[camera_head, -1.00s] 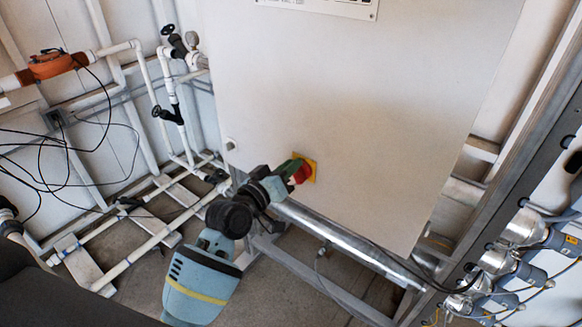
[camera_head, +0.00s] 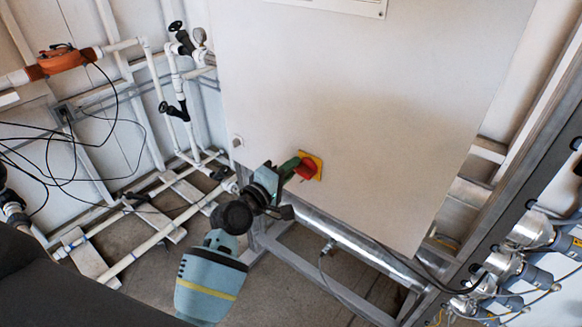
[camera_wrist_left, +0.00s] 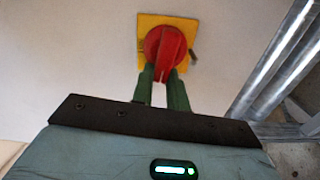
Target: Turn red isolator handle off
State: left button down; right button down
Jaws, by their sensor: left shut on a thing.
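The red isolator handle (camera_head: 306,171) sits on a yellow square plate (camera_head: 317,161) low on the front of a large pale cabinet. My left gripper (camera_head: 297,166) reaches it from the lower left, its green fingers at the handle. In the left wrist view the red handle (camera_wrist_left: 166,55) points down toward me, on its yellow plate (camera_wrist_left: 150,22). The green fingers of my left gripper (camera_wrist_left: 164,82) are on either side of the handle's grip, shut on it. The fingertips are partly hidden behind the handle. My right gripper is not in view.
The pale cabinet (camera_head: 370,90) fills the middle. A silver pipe (camera_head: 350,243) runs below its lower edge, and it also shows in the wrist view (camera_wrist_left: 275,65). White pipes with black valves (camera_head: 172,110) stand at the left. Lamp-like fittings (camera_head: 530,228) line the right side.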

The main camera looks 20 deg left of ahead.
pick_arm(q)
jog(key=shift+f+n, duration=0.1)
jog(key=shift+n, duration=0.5)
jog(key=c, duration=1.4)
grip_release()
jog(key=shift+f, duration=0.1)
jog(key=shift+b+v, duration=0.3)
jog(key=shift+v, duration=3.65)
